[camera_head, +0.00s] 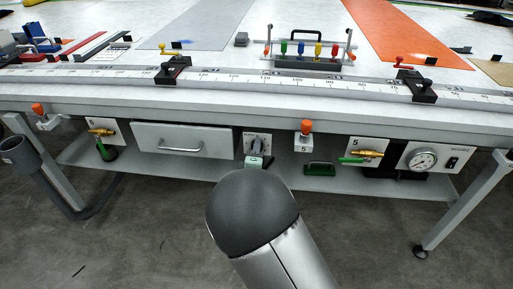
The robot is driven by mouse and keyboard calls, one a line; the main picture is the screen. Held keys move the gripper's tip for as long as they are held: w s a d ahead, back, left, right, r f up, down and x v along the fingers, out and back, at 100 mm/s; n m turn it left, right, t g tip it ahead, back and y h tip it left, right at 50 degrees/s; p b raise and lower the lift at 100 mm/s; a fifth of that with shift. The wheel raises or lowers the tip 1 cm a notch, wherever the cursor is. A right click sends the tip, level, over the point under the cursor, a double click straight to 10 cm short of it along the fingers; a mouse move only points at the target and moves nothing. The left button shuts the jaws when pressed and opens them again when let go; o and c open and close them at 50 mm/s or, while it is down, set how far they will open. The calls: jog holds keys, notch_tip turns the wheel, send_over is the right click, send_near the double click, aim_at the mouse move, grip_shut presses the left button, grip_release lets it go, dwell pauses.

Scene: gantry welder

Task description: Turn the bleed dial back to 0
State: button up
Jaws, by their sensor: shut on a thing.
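A small white plate with a dark dial (257,141) is set in the front face of the table, right of the drawer. Its marks are too small to read, so I cannot tell the setting. My gripper (256,154) is at the dial's knob, mostly hidden behind my own dark rounded arm link in the lower middle. Its jaws are shut on the knob as far as I can make out; the fingertips are tiny in this view.
A drawer (183,140) with a handle is left of the dial. An orange-topped knob (305,128), a brass valve with a green lever (366,154) and a pressure gauge (423,160) are to the right. A shelf (330,182) runs below; a ruler rail (290,84) runs above.

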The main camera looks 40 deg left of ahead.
jog(key=shift+n+p, duration=0.5)
jog(key=shift+n, duration=0.5)
jog(key=o, duration=1)
jog(key=v, duration=1.7)
jog(key=shift+s+d+f+p, duration=0.1)
jog(key=shift+s+d+p, duration=0.1)
jog(key=shift+p, duration=0.15)
